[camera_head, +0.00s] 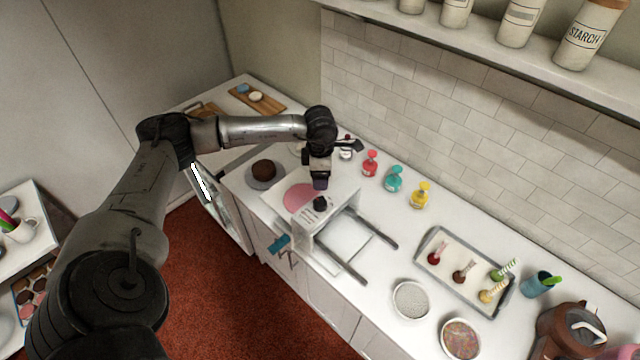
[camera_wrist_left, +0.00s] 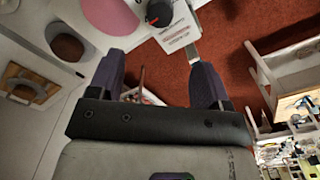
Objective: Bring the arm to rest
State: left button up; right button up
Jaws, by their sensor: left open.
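My left arm reaches in from the left in the head view. Its gripper (camera_head: 319,182) hangs over the counter, above a white box-shaped machine (camera_head: 345,190) with a pink disc (camera_head: 298,197) and a black knob (camera_head: 320,203) on top. In the left wrist view the two dark purple fingers of my left gripper (camera_wrist_left: 158,82) are spread apart with nothing between them. The pink disc (camera_wrist_left: 110,14) and the black knob (camera_wrist_left: 157,13) lie beyond the fingertips there. My right gripper is in neither view.
A chocolate cake (camera_head: 264,169) on a grey plate stands left of the machine. Red (camera_head: 370,163), teal (camera_head: 394,180) and yellow (camera_head: 419,196) bottles stand along the wall. A tray (camera_head: 462,288) with cake pops and two round bowls is at the right. A jar shelf (camera_head: 480,45) overhangs the counter.

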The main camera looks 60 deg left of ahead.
pick_arm(q)
jog(key=shift+r, duration=0.45)
dwell(0.5)
